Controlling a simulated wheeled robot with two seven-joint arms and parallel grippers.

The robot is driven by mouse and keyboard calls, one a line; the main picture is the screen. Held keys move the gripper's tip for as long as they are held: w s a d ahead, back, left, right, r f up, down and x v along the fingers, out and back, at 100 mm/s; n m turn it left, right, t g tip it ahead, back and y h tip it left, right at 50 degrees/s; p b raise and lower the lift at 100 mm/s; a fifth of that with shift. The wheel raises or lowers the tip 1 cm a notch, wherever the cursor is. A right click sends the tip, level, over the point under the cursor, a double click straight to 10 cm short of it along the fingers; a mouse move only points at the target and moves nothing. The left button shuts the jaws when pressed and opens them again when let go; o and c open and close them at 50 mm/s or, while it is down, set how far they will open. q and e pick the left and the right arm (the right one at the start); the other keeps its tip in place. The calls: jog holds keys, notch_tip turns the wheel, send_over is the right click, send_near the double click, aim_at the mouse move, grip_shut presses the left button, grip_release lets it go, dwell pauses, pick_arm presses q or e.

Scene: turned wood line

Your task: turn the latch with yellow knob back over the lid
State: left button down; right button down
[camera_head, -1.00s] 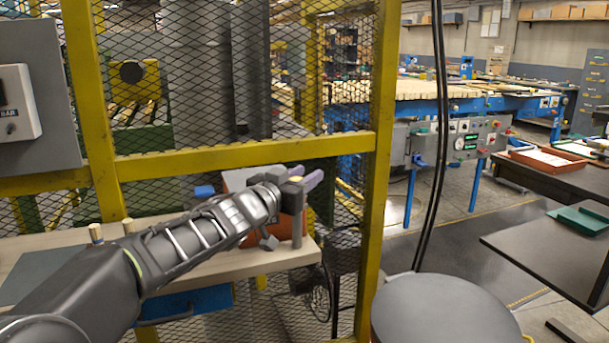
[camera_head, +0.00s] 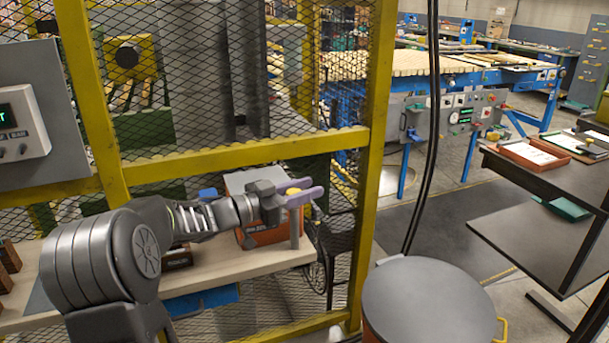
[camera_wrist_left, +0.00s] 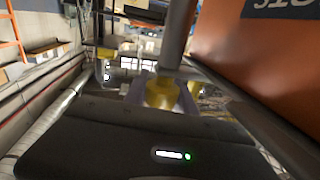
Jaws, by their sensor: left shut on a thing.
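The orange box (camera_head: 262,238) with a grey lid (camera_head: 238,180) stands on the wooden bench, partly hidden behind my left arm. My left gripper (camera_head: 304,194), with pale purple fingers, is at the box's right end. It is shut on the yellow knob (camera_head: 293,191), which also shows between the fingers in the left wrist view (camera_wrist_left: 162,93). A grey bar (camera_wrist_left: 177,38) runs up from the knob there, beside the orange box wall (camera_wrist_left: 245,50). The latch's exact angle over the lid is hard to tell. My right gripper is out of view.
A blue piece (camera_head: 208,193) shows behind my arm at the lid's left. Dark brown blocks (camera_head: 177,257) stand on the bench (camera_head: 225,268). A yellow-framed mesh fence (camera_head: 230,160) rises around the bench. A round grey-topped stool (camera_head: 430,300) stands to the right.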

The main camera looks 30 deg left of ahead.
pick_arm(q)
jog(key=shift+h, duration=0.4)
jog(key=c, duration=1)
grip_release()
jog(key=v, duration=0.7)
jog(key=shift+s+a+r+b, duration=0.1)
jog(key=shift+s+a+b, duration=0.05)
jog(key=shift+s+b, duration=0.2)
